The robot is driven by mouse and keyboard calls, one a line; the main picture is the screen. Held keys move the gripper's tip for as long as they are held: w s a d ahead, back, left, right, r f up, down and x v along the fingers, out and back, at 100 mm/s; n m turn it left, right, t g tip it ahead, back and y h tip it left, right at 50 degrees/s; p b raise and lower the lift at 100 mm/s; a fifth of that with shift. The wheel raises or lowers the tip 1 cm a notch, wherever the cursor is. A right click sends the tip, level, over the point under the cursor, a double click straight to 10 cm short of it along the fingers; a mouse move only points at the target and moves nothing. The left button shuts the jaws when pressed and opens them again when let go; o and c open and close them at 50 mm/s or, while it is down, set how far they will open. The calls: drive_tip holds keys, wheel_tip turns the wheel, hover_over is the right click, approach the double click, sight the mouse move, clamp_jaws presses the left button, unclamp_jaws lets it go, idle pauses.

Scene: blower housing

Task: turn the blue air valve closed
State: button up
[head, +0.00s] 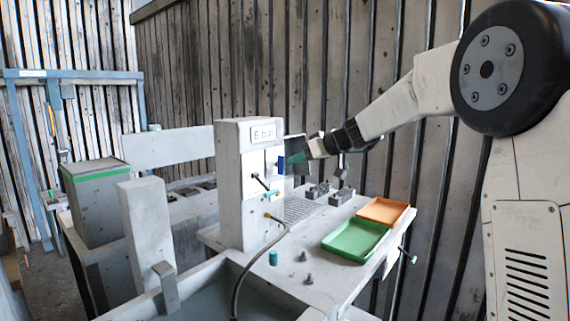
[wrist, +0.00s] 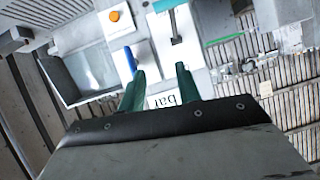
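The blue air valve handle (head: 281,165) is on the side of the pale column (head: 238,215) that bears a "5 bar" sign (head: 263,133). In the wrist view the blue handle (wrist: 130,59) shows just past the tip of the left finger; whether they touch I cannot tell. My gripper (head: 297,158) is beside the column, close to the valve, with its teal fingers pointing toward it. In the wrist view my gripper (wrist: 161,70) is open, with a clear gap between its fingers and nothing held. The sign appears upside down between the fingers there.
Green (head: 356,240) and orange (head: 382,211) trays lie on the bench at right. Metal blocks (head: 341,198) stand behind. A teal cylinder (head: 272,258) stands in front.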

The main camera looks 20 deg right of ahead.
drive_tip(key=t, duration=0.1)
approach(284, 162)
drive_tip(key=w+a+f, duration=0.1)
drive_tip(key=x, duration=0.8)
drive_tip(key=shift+d+r, duration=0.1)
clamp_jaws()
